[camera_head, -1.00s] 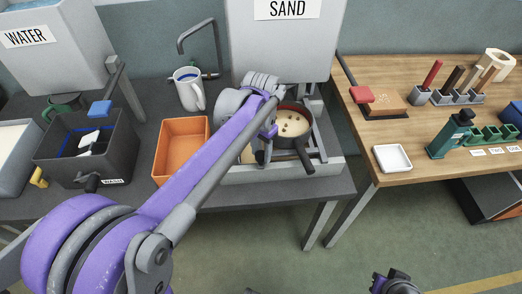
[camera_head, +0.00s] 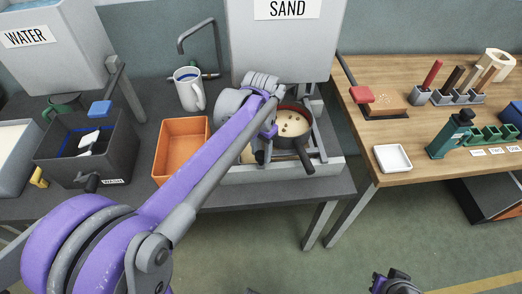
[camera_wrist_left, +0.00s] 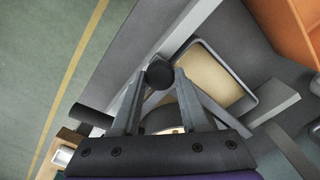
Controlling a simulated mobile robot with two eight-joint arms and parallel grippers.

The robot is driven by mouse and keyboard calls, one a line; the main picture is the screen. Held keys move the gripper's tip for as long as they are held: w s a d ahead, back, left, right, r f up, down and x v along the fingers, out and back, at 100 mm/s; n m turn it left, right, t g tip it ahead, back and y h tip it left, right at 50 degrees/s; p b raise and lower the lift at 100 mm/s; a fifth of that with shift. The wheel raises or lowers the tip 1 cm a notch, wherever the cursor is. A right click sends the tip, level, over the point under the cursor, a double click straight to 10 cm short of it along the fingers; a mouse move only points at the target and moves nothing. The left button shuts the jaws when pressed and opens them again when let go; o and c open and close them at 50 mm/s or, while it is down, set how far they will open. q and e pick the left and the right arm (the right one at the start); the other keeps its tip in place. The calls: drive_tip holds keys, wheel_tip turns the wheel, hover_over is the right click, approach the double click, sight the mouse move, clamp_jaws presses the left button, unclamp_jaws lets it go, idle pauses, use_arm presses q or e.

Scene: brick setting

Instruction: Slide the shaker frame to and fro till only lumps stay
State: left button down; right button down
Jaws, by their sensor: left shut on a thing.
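The round sieve pan (camera_head: 293,124) with a dark red rim sits below the SAND hopper, holding pale sand with several brownish lumps. Its dark handle (camera_head: 308,162) points to the front. The pale grey shaker frame (camera_head: 240,175) stands around and under it, partly hidden by my left arm. My left gripper (camera_head: 264,152) is at the frame's left front, beside the pan. In the left wrist view its fingers are shut on a round black knob (camera_wrist_left: 160,74). A tray of sand (camera_wrist_left: 208,80) lies beyond the fingers. My right gripper (camera_head: 393,282) is only partly visible at the bottom edge, low over the floor.
An orange bin (camera_head: 182,146) stands left of the frame, with a white jug (camera_head: 189,92) behind it. A dark wash tub (camera_head: 90,150) stands further left. The wooden bench (camera_head: 440,150) on the right carries a white dish (camera_head: 393,158) and tools.

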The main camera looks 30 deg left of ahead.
use_arm(q)
drive_tip(key=s+a, duration=0.1)
drive_tip(key=a, duration=0.1)
drive_tip(key=s+a, duration=0.2)
drive_tip(key=a, duration=0.1)
drive_tip(key=shift+s+a, duration=0.2)
drive_tip(key=shift+a, duration=0.1)
drive_tip(key=shift+c, duration=2.1)
unclamp_jaws()
drive_tip(key=shift+d, duration=0.1)
wheel_tip(320, 180, up, 11)
drive_tip(key=p, duration=0.1)
drive_tip(key=shift+f, duration=0.1)
